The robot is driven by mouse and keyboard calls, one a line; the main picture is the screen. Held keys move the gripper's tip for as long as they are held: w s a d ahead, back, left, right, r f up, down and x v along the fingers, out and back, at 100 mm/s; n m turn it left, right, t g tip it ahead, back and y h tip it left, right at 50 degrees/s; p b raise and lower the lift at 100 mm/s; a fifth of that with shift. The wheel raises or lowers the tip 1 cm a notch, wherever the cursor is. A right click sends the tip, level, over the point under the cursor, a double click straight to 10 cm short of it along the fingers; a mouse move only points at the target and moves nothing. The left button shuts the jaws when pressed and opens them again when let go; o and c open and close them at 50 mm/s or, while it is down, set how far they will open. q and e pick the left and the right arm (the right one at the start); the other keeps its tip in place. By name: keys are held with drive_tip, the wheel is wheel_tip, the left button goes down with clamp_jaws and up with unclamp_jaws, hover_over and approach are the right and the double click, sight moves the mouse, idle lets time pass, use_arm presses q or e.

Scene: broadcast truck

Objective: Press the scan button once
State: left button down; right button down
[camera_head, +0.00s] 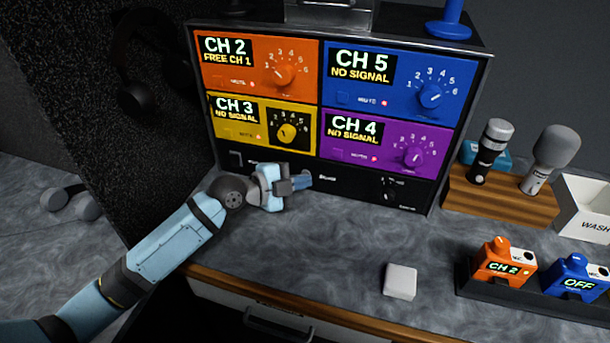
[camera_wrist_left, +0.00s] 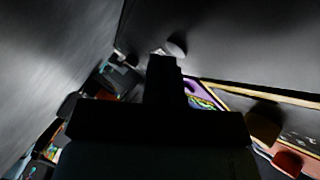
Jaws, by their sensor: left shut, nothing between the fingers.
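The rack receiver unit (camera_head: 322,98) stands on the counter with four coloured channel panels and a black strip along its bottom. The strip carries a small white label (camera_head: 328,178), too small to read surely, and a knob (camera_head: 388,187) to its right. The scan button itself is not clearly visible; I cannot tell whether it is behind my gripper. My left gripper (camera_head: 303,181) is shut and empty, its tips in front of the black strip, just left of the label. I cannot tell whether they touch it. In the left wrist view the gripper (camera_wrist_left: 163,68) is a dark shape. My right gripper is out of view.
A white block (camera_head: 400,282) lies on the counter. At right are a wooden holder (camera_head: 499,198) with microphones, a white bin (camera_head: 588,206) and a black tray (camera_head: 527,299) with orange and blue packs. The counter front between arm and block is clear.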

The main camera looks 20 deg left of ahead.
use_arm(q)
drive_tip(key=shift+s, duration=0.8)
drive_tip(key=shift+s+a+p, duration=0.1)
drive_tip(key=shift+s+p, duration=0.9)
drive_tip(key=shift+s, duration=1.5)
drive_tip(key=shift+r, duration=0.1)
